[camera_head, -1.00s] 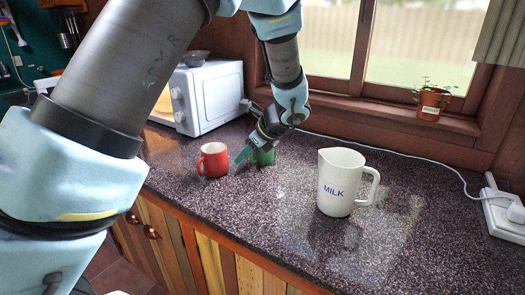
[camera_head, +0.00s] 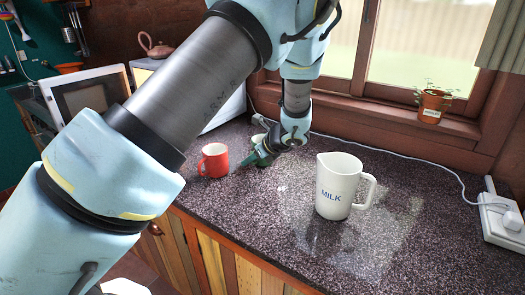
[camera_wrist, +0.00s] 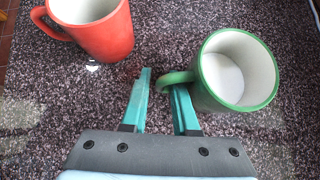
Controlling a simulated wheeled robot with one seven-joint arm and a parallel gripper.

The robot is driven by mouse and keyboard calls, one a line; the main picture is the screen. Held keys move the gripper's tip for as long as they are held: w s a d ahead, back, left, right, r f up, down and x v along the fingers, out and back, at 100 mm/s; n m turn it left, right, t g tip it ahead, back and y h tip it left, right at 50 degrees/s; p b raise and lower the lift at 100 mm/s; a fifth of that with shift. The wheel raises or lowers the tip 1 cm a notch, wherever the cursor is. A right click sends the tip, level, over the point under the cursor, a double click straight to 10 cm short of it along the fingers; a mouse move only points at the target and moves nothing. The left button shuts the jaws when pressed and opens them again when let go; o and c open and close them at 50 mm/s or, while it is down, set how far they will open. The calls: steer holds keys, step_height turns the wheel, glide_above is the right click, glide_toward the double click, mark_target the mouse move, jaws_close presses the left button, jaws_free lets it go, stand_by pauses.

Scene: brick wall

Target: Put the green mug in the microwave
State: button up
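The green mug (camera_wrist: 235,70), white inside, stands upright on the counter at the right of the wrist view, its handle toward my gripper. In the head view the green mug (camera_head: 258,138) is mostly hidden behind my gripper (camera_head: 250,160). In the wrist view my gripper (camera_wrist: 162,82) is open, its two teal fingers apart. The right finger is at the handle and the handle's outer end lies between the fingers; I cannot tell whether they touch. The white microwave (camera_head: 232,108) is mostly behind my arm, with its door (camera_head: 88,93) swung open at left.
A red mug (camera_head: 214,161) stands close left of the gripper, also in the wrist view (camera_wrist: 102,33). A white milk jug (camera_head: 338,186) stands to the right. A potted plant (camera_head: 431,104) is on the sill. A white cable crosses the back; the front right counter is clear.

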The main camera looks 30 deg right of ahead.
jaws_close()
stand_by(1.4)
